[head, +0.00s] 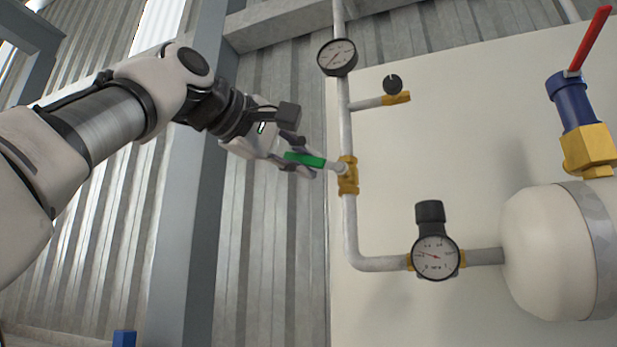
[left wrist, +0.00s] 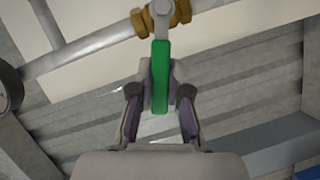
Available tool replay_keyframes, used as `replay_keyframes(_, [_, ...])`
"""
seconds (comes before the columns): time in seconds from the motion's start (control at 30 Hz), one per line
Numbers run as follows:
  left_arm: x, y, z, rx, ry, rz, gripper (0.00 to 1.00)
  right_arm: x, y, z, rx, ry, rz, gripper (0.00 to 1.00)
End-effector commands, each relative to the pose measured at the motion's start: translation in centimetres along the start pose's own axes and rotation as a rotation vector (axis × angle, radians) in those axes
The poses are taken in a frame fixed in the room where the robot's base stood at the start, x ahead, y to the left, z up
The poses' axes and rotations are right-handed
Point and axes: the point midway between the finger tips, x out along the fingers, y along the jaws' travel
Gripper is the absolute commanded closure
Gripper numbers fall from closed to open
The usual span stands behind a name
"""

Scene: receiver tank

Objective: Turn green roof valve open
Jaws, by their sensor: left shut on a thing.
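The green valve handle (head: 304,159) sticks out to the left from a brass valve body (head: 348,175) on a vertical grey pipe in the head view. In the left wrist view the green handle (left wrist: 161,75) runs from the brass body (left wrist: 150,18) down between my fingers. My left gripper (head: 300,162) is shut on the green handle, with a finger on each side of it. The handle stands roughly crosswise to the pipe. My right gripper is in neither view.
A round gauge (head: 337,57) sits above the valve, beside a small black-knobbed brass fitting (head: 396,96). A second gauge (head: 435,257) is below right, before the cream tank (head: 549,250). A red-handled valve (head: 589,40) is at the far right. A grey post (head: 190,200) stands left.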

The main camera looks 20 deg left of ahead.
Motion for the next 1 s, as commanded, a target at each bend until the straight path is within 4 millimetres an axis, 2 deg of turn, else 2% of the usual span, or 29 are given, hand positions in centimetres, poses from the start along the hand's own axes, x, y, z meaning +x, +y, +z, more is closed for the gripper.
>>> replay_keyframes(0.03, [0.0, 0.6, -0.1, 0.028, -0.002, -0.015, 1.0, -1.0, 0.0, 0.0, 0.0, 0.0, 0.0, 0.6])
replay_keyframes(0.2, [0.0, 1.0, 0.0, 0.099, -0.003, -0.043, 1.0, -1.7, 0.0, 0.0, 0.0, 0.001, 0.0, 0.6])
replay_keyframes(0.77, [0.0, 0.9, 0.1, 0.143, -0.004, -0.061, 1.0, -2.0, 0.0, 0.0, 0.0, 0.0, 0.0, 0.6])
replay_keyframes(0.8, [0.0, 0.9, 0.1, 0.142, -0.004, -0.061, 0.77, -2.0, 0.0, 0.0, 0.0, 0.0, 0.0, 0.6])
replay_keyframes(0.87, [0.0, 0.9, 0.1, 0.142, -0.004, -0.061, 0.57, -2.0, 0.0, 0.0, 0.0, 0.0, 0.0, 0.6])
replay_keyframes(1.0, [0.0, 1.0, 0.1, 0.142, -0.004, -0.06, 0.57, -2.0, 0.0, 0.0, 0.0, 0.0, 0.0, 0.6])
